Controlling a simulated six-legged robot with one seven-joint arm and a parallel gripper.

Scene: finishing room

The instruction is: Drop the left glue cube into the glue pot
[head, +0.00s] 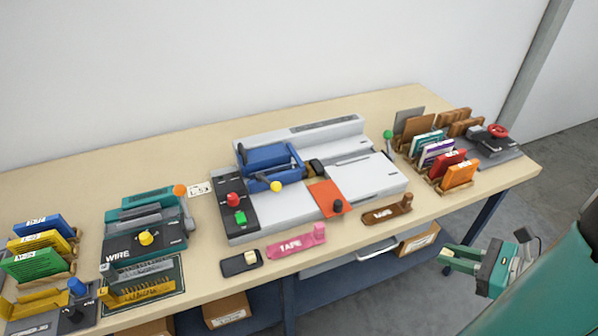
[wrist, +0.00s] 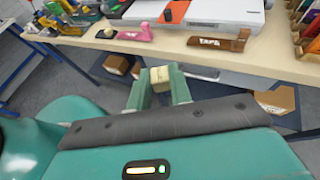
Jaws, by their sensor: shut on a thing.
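My gripper (head: 447,257) is off the front of the bench at the right in the head view. In the wrist view my gripper (wrist: 160,84) is shut on a cream glue cube (wrist: 160,75), held between the fingertips. The held cube is not clear in the head view. Another cream cube (head: 251,257) sits in the right part of a small black tray (head: 233,266) at the bench front; the tray's left part is empty. A small dark pot-like part (head: 316,167) beside the blue carriage of the binding machine may be the glue pot; I cannot tell for certain.
The grey binding machine (head: 290,215) fills the bench middle. A pink TAPE holder (head: 297,242) and a brown holder (head: 388,209) lie along the front edge. A wire machine (head: 146,240) stands left, card racks (head: 440,165) right. Boxes (head: 227,310) sit on the shelf below.

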